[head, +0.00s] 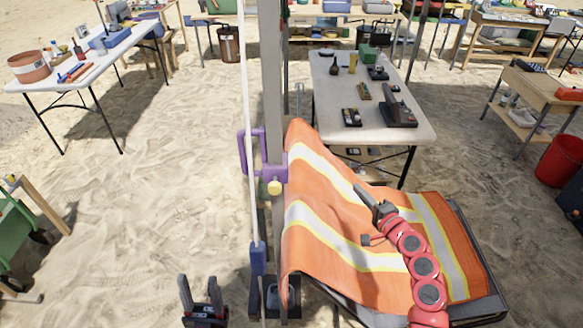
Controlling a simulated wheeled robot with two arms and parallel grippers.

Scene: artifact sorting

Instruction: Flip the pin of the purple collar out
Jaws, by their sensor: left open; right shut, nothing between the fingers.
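The purple collar (273,174) sits around the upright grey post in the middle of the head view, with a purple handle loop (246,152) on its left side. A round yellow knob (275,188) shows on its front; I cannot tell whether this is the pin. My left gripper (201,284) is at the bottom, left of the post, open and empty, well below the collar. My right gripper (368,197) is shut and empty, right of the collar and apart from it, above the orange vest.
An orange vest with reflective stripes (325,225) drapes over a dark frame right of the post. A thin white rod (248,80) runs beside the post, with a blue piece (258,258) low down. Tables (415,125) stand behind.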

